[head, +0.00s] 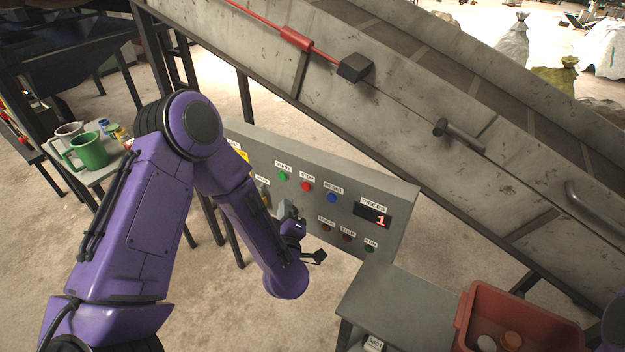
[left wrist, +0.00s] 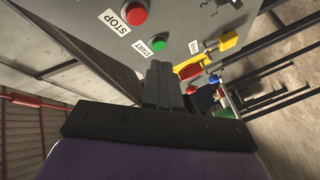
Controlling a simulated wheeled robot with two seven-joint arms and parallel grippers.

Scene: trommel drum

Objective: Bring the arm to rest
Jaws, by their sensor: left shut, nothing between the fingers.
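My left arm comes in from the left in the head view, bent at the elbow. Its left gripper (head: 288,212) is in front of the grey control panel (head: 401,215). In the left wrist view the fingers of the left gripper (left wrist: 160,68) are together and empty, pointing toward the panel near the green START button (left wrist: 158,44). The red STOP button (left wrist: 134,14) is just beyond. I cannot tell whether the fingertips touch the panel. The display (head: 372,215) reads 1. My right gripper is not in view.
A sloping conveyor (head: 420,125) runs above and behind the panel. A red bin (head: 468,318) with a few items stands at lower right beside a grey bench top (head: 395,300). A green mug (head: 90,151) and other small things sit on a shelf at left.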

